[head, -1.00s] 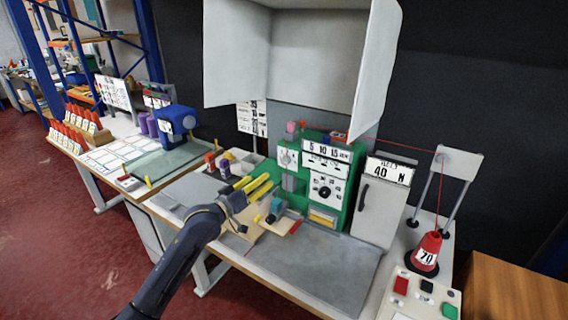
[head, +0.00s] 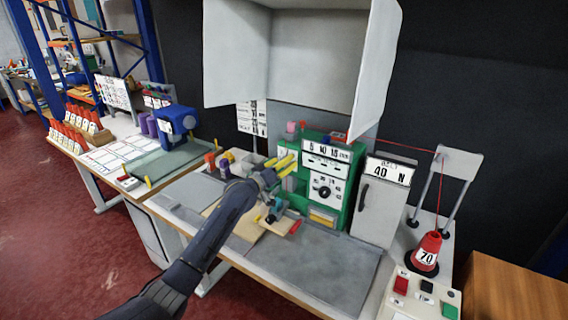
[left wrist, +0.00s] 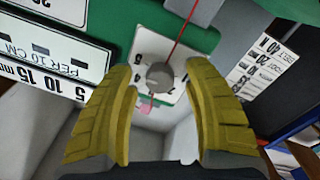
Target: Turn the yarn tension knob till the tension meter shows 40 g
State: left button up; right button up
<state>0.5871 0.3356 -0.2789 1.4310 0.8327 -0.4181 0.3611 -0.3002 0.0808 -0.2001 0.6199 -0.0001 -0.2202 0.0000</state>
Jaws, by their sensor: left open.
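The green machine (head: 353,172) stands at the back of the bench. In the left wrist view a round grey knob (left wrist: 159,75) sits on a white plate (left wrist: 147,68) with black numbers, and a red yarn runs up from beside it. My left gripper (head: 289,163) is open, its yellow fingers in front of the machine's left side. In the left wrist view its fingertips (left wrist: 160,72) lie either side of the knob with gaps showing; I cannot tell how far ahead the knob is. I cannot make out a tension reading in grams. My right gripper is not in view.
A grey cabinet (head: 380,208) with a display reading 40 N stands right of the machine. A red yarn cone (head: 428,250) marked 70 stands further right. A blue-handled tool (head: 275,211) lies below my gripper. The grey mat (head: 320,265) in front is clear.

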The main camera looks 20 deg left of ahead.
pick_arm(q)
jog(key=shift+w, duration=0.2)
grip_shut()
dwell(0.5)
